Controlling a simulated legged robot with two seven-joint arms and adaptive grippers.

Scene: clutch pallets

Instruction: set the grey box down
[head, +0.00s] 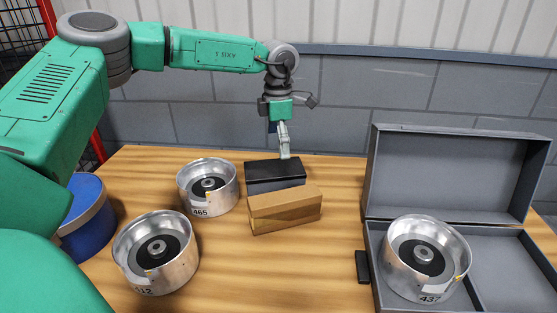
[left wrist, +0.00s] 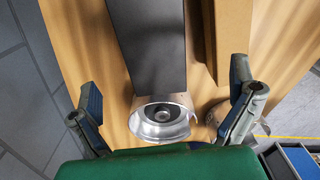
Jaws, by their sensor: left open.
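The grey box (head: 275,184), with a dark top, sits on the wooden table behind a brown box. In the left wrist view the grey box (left wrist: 150,45) runs between my spread fingers, with space on both sides. My left gripper (head: 284,148) is above the grey box, pointing down, close to its top. In the left wrist view its fingers (left wrist: 162,85) are apart and do not hold the box. Whether a fingertip touches the box is hard to tell. My right gripper is not in view.
The brown box (head: 285,210) stands close in front of the grey box. Metal clutch housings (head: 208,174), (head: 130,262) stand to the left. An open grey case (head: 440,217) on the right holds another housing (head: 427,291). A blue container (head: 87,226) is at far left. The front middle table is clear.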

